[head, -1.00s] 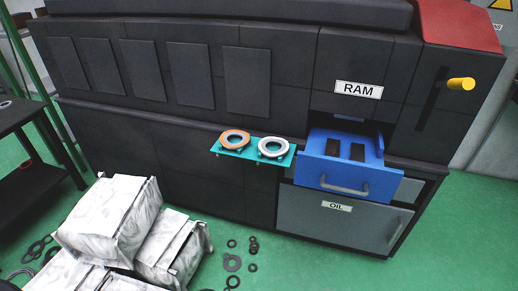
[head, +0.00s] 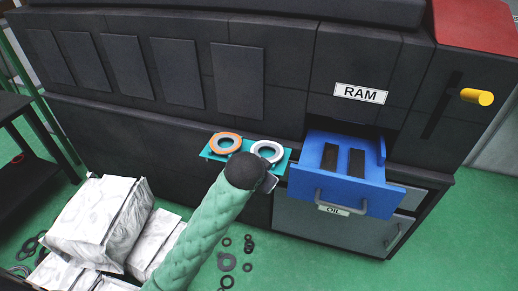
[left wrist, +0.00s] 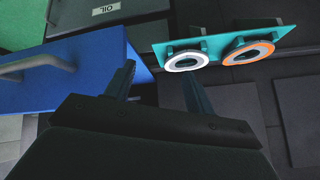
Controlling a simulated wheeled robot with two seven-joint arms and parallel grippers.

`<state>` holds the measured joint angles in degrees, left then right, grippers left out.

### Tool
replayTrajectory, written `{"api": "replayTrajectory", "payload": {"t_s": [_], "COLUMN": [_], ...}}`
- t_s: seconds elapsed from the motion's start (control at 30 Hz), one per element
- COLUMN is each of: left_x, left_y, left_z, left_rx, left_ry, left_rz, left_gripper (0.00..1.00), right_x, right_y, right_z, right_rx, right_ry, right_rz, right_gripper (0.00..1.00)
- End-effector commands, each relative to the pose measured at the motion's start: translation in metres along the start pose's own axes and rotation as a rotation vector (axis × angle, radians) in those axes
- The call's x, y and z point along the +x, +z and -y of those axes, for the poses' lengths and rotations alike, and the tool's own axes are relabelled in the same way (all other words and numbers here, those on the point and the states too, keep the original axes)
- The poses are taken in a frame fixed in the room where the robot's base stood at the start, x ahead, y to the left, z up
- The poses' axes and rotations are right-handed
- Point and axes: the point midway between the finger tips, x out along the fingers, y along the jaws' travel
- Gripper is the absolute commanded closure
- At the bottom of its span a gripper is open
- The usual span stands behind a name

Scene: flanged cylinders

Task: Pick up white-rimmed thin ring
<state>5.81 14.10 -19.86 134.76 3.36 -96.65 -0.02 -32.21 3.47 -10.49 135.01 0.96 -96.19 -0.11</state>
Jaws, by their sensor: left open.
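The white-rimmed ring (head: 280,153) lies on the right side of a teal shelf (head: 211,154) on the front of the dark machine. It also shows in the left wrist view (left wrist: 172,66), ahead of the fingers. An orange-rimmed ring (head: 219,146) sits to its left in the head view. My left gripper (left wrist: 160,85) is open and empty, with its two dark fingers spread below the white ring in the wrist view. In the head view the left gripper (head: 268,181) is just in front of the shelf, mostly hidden behind my dark wrist. My right gripper is out of view.
An open blue drawer (head: 300,180) juts out right of the shelf, above a grey OIL drawer (head: 340,229). White bags (head: 95,220) are piled at lower left. Several dark rings (head: 227,262) lie on the green floor.

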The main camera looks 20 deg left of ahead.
Motion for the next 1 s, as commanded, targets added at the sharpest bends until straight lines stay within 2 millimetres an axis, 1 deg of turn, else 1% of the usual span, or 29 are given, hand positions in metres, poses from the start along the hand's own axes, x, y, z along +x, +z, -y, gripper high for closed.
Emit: {"api": "replayTrajectory", "payload": {"t_s": [0.03,0.2,0.4,0.6,0.7,0.8,0.9,1.0], "left_x": [-0.004,-0.009,-0.011,-0.008,-0.003,0.005,0.016,0.029], "left_y": [-0.021,-0.074,-0.129,-0.175,-0.192,-0.204,-0.208,-0.207], "left_z": [0.007,0.022,0.039,0.059,0.073,0.086,0.101,0.115], "left_rx": [0.025,0.099,0.181,0.239,0.251,0.248,0.225,0.187], "left_ry": [-0.013,-0.038,-0.062,-0.081,-0.087,-0.089,-0.088,-0.083], "left_rz": [-0.019,-0.058,-0.072,-0.048,-0.015,0.030,0.086,0.154], "left_gripper": [0.46,0.46,0.46,0.46,0.46,0.46,0.46,0.46], "right_x": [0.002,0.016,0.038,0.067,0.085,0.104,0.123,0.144], "right_y": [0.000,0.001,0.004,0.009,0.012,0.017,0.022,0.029], "right_z": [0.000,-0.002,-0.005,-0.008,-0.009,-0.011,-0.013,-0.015], "right_rx": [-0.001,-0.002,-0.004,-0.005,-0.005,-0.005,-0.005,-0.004], "right_ry": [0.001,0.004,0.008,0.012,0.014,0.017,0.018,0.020], "right_rz": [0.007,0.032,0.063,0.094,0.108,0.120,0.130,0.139], "right_gripper": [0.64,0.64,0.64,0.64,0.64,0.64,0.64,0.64]}}
